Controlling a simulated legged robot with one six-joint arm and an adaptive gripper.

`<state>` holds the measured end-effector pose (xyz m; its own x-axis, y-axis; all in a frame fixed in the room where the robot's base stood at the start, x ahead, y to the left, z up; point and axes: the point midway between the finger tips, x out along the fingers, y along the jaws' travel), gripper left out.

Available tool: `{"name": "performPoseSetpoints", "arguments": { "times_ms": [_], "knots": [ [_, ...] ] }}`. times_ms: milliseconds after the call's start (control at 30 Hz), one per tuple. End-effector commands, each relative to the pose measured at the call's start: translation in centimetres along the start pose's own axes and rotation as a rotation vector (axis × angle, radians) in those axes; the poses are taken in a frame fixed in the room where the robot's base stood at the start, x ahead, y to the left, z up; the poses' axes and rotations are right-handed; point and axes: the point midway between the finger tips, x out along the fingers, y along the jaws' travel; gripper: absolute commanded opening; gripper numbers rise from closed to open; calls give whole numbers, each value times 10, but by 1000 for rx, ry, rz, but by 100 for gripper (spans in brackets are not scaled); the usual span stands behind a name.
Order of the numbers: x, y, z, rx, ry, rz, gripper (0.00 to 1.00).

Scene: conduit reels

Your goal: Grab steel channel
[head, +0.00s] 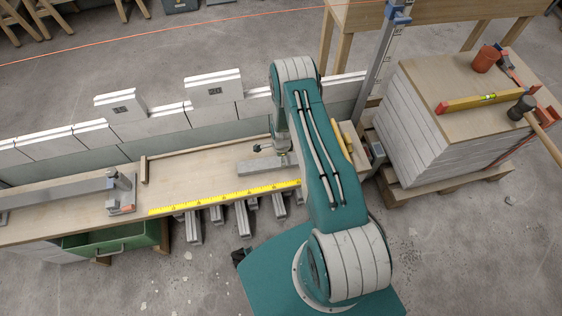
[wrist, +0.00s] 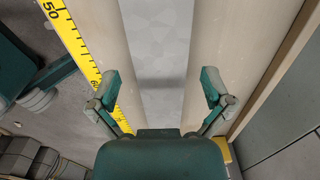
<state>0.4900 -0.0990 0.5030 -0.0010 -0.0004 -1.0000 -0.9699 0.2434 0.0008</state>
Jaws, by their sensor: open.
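A grey steel channel (head: 262,166) lies flat on the wooden bench in the head view, its right end hidden behind my arm. In the wrist view the channel (wrist: 166,45) runs away from me as a mottled grey strip between pale wooden surfaces. My gripper (wrist: 163,88) is open and empty, with one finger on each side of the channel's line. The fingers look apart from the channel; the gap in height is hard to judge. In the head view my gripper is mostly hidden by my arm.
A yellow measuring tape (head: 225,197) runs along the bench's front edge. A longer grey metal piece (head: 60,190) lies at the left. A low white block wall (head: 150,125) stands behind. A stacked pallet (head: 445,130) with tools on top stands at the right.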

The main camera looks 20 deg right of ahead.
Motion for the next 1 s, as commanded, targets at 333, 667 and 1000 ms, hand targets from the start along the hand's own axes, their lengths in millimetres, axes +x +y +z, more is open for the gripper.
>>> {"name": "performPoseSetpoints", "arguments": {
  "times_ms": [333, 667, 1000],
  "knots": [
    [30, -1, 1, 0, 0, -1, 100],
    [29, -1, 1, 0, 0, 0, 15],
    [27, -2, 1, 0, 0, -3, 16]
  ]
}}
